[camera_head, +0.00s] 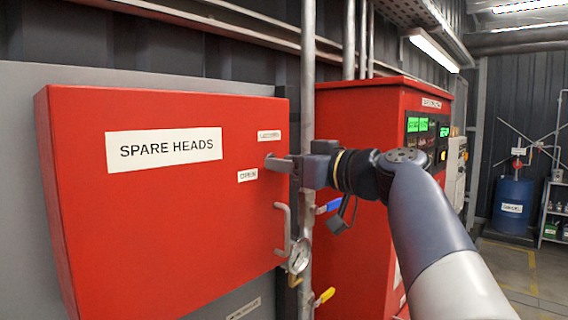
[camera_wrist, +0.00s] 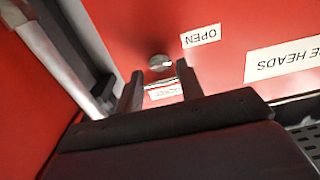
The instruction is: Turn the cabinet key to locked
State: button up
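The red cabinet (camera_head: 150,220) bears a SPARE HEADS label. Its door has a small label reading LOCKED (camera_head: 269,136) and, lower, one reading OPEN (camera_head: 247,176). In the wrist view a round silver lock or key (camera_wrist: 160,62) sits on the red door, between the OPEN label (camera_wrist: 201,36) and the partly covered LOCKED label (camera_wrist: 165,92). My gripper (camera_wrist: 160,68) is open, its two fingertips apart on either side of the silver part. I cannot tell whether they touch it or which way the key points. In the head view my gripper (camera_head: 270,161) hides it.
A door handle (camera_head: 283,228) is just below my gripper. A gauge (camera_head: 299,256), a blue-handled valve (camera_head: 329,206) and a vertical pipe (camera_head: 307,80) stand close on the right. A red control panel (camera_head: 350,120) is behind my arm.

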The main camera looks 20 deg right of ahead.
jog(key=c, duration=0.4)
jog(key=shift+c, duration=0.2)
jog(key=shift+m, duration=0.3)
jog(key=m+b, duration=0.1)
jog(key=m, duration=0.7)
jog(key=m+p, duration=0.1)
jog(key=m, duration=0.3)
jog(key=shift+r+m, duration=0.1)
jog(key=shift+m, duration=0.2)
jog(key=m+p, duration=0.1)
jog(key=m, duration=0.3)
jog(key=shift+m+p, duration=0.3)
jog(key=shift+p, duration=0.05)
